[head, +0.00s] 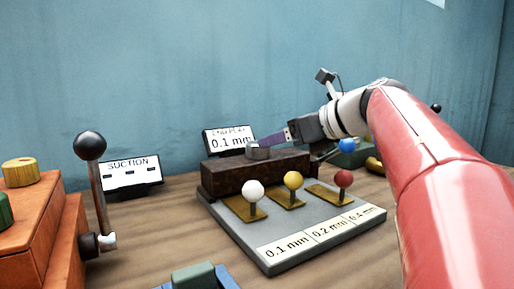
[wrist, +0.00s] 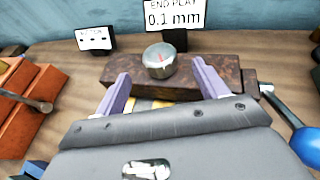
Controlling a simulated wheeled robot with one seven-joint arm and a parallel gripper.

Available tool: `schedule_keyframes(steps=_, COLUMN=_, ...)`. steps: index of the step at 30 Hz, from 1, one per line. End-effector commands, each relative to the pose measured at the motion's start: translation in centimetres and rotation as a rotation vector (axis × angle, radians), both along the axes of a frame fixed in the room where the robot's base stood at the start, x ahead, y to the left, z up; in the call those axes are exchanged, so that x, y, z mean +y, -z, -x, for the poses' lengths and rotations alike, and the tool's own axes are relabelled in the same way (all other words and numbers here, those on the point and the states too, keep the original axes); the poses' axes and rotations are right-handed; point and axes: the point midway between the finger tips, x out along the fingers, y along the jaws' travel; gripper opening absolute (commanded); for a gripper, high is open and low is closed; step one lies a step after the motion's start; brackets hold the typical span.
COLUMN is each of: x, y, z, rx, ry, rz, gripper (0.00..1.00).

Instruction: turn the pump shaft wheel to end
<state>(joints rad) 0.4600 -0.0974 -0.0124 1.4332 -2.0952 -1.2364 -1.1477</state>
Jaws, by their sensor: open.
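A dark brown block (head: 240,178) stands on the table, and it also shows in the wrist view (wrist: 125,72). On its top sits a short silver round wheel (wrist: 160,63) with a red mark on its face; I take it as the pump shaft wheel. In the head view the wheel (head: 258,153) is small and partly behind the gripper's fingers. My gripper (head: 270,141) is open with purple fingers. In the wrist view the gripper (wrist: 160,72) has its fingertips apart, with the wheel just beyond and between them; contact cannot be told.
A sign reading END PLAY 0.1 mm (head: 229,140) stands behind the block. A grey board (head: 235,232) in front carries white, yellow and red ball pegs. A black-knobbed lever (head: 90,147) and orange box (head: 40,225) are left, near a SUCTION sign (head: 127,174). A blue-ended handle (wrist: 308,145) is right.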

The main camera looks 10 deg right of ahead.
Motion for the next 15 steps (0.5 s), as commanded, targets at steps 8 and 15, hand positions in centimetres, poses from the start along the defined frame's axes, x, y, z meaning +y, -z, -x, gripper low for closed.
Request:
schedule_keyframes(steps=8, x=2.1, y=1.6, z=-2.9, rx=0.004, ry=-0.004, rz=-0.001, gripper=0.72)
schedule_keyframes(steps=15, x=3.8, y=2.7, z=-5.2, rx=0.003, ry=-0.004, rz=0.0, gripper=0.72)
